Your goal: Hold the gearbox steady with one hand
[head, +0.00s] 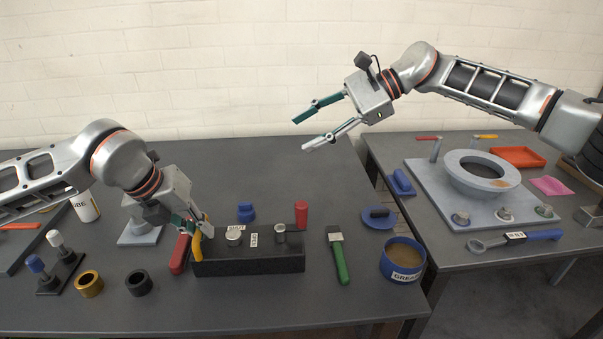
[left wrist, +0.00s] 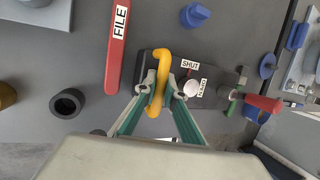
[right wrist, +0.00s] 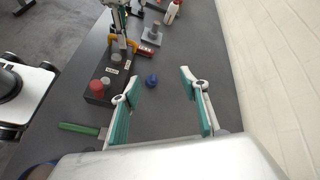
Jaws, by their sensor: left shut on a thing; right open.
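The gearbox is a long black box (head: 250,264) on the left table, with a yellow handle (head: 197,246) at its left end. Its top carries round metal parts (head: 234,236), a red cylinder at the right end and labels, one reading SHUT. My left gripper (head: 204,228) is shut on the yellow handle, which shows between its fingertips in the left wrist view (left wrist: 160,68). My right gripper (head: 299,135) is open and empty, high above the table's back right part. In the right wrist view the gearbox (right wrist: 104,94) lies left of the open fingers.
A red file (head: 181,253) lies left of the gearbox. A blue knob (head: 246,211) stands behind it. The right table holds a plate with a grey ring (head: 482,172). The table's back middle is clear.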

